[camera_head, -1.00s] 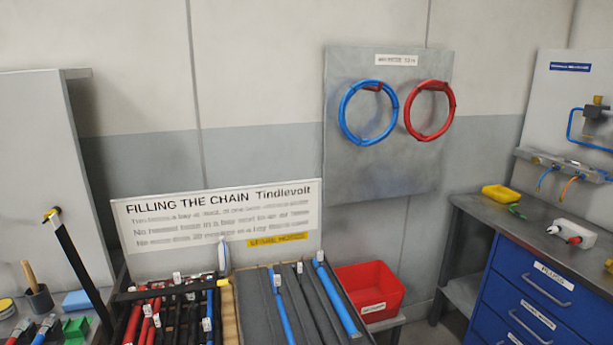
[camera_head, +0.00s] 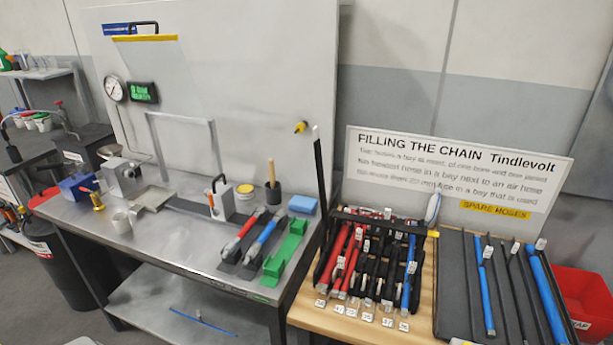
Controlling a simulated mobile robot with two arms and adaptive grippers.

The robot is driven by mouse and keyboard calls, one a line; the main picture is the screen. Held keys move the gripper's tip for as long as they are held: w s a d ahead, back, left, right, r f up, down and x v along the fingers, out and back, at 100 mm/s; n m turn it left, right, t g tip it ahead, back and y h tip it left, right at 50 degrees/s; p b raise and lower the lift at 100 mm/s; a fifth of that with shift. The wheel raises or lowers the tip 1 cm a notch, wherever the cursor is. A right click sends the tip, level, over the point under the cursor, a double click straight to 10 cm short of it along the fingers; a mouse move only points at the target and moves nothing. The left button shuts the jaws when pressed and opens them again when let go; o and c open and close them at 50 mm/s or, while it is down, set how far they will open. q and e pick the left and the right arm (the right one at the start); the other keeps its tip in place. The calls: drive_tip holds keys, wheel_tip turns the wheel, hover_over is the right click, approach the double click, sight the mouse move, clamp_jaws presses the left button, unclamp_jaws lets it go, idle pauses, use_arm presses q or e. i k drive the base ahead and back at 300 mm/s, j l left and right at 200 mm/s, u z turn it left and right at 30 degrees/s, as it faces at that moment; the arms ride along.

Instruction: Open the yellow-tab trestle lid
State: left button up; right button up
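A wooden-topped trestle (camera_head: 322,313) stands at centre right. It carries a rack of several red, black and blue hoses with small white tags. A black bar (camera_head: 385,221) runs along the rack's back edge, with a small yellow tab (camera_head: 433,233) at its right end. I cannot tell whether this bar belongs to a lid, or whether a lid is open or shut. Neither of my grippers is in view.
A metal bench (camera_head: 190,240) stands left, with a gauge (camera_head: 114,89) behind it and a green cradle (camera_head: 285,254) on top. A thin black post (camera_head: 319,180) rises beside the trestle. A dark hose tray (camera_head: 458,285) and red bin (camera_head: 585,305) stand right.

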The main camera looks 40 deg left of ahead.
sight(421, 232)
drive_tip(key=k+j, duration=0.1)
drive_tip(key=j, duration=1.3)
drive_tip(key=k+j, duration=0.15)
drive_tip(key=j, duration=0.55)
